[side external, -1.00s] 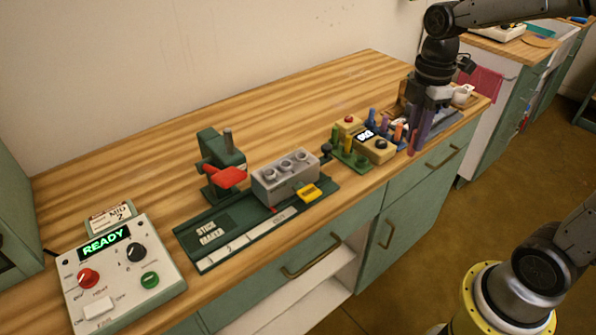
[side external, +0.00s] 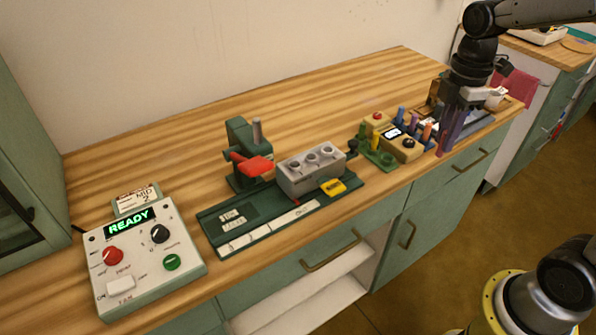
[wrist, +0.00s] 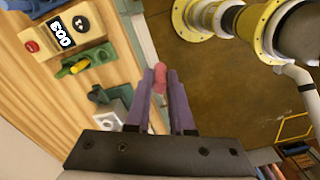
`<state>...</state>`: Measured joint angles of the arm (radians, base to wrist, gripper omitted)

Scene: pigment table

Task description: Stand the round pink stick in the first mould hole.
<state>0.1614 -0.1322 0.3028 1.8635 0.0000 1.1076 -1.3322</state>
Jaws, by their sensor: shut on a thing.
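The round pink stick (wrist: 159,78) is between the two purple fingers of my gripper (wrist: 161,95) in the wrist view, its rounded end facing away from the palm. In the side view my gripper (side external: 449,135) is at the right end of the bench, pointing down, and the pink stick (side external: 442,144) shows low beside its fingers. The grey mould block (side external: 311,174) stands on the green stick maker base in the middle of the bench. Several round holes show in its top, with grey rims. My gripper is well to the right of the block.
A red-handled green press (side external: 245,160) stands left of the block. A yellow tag (side external: 333,187) lies in front. Between block and gripper are a green rack (side external: 377,157), a yellow box (side external: 405,150) and coloured sticks. A control box (side external: 145,260) reads READY. The rear bench is clear.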

